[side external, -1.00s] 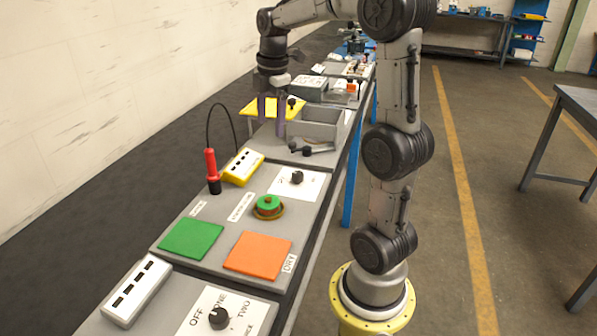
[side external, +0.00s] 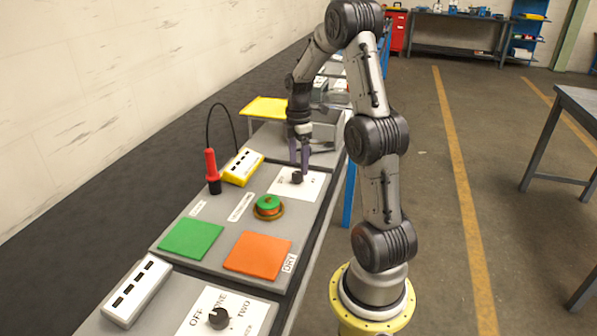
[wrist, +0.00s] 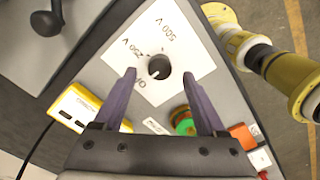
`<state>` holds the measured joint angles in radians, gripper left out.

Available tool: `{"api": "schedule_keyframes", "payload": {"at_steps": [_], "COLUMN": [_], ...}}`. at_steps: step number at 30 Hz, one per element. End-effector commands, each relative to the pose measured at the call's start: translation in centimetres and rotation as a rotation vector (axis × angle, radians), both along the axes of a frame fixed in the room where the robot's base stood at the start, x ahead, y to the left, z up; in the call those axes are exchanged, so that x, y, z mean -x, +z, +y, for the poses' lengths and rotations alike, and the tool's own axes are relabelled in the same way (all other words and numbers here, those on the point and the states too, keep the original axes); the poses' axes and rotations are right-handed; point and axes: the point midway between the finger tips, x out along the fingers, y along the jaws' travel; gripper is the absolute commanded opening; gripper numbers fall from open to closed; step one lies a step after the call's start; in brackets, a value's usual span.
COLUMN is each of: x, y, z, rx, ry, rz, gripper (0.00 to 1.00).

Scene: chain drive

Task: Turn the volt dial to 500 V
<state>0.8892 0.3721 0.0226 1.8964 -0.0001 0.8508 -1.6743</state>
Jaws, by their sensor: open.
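The volt dial is a black round knob (side external: 297,177) on a white plate (side external: 315,187). In the wrist view the knob (wrist: 159,67) shows between the tips of my gripper (wrist: 158,77). The plate carries the printed labels 500 V (wrist: 166,27), 250 V (wrist: 131,48) and a partly hidden 0 V (wrist: 138,85). A small white mark on the knob seems to point toward the 0 V label. In the side view my gripper (side external: 299,166) points down over the dial, open, with its purple fingers apart. Whether the fingers touch the knob I cannot tell.
A green and orange round button (side external: 268,206), a yellow box (side external: 243,166) and a red probe (side external: 212,170) stand near the dial plate. A grey open bin (side external: 325,130) and a black lever (wrist: 47,20) lie beyond it. A second dial (side external: 218,318) is nearer the camera.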

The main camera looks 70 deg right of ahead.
Motion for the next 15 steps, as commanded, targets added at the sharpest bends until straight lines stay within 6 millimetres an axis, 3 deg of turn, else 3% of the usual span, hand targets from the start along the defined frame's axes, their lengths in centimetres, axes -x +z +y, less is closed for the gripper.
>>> {"api": "schedule_keyframes", "payload": {"at_steps": [6,15], "x": [0.0,0.0], "y": [-2.9,-3.9], "z": [0.1,0.0], "rx": [-0.002,0.000], "ry": [0.000,0.000], "rz": [0.002,0.000], "gripper": [0.73,0.73]}}
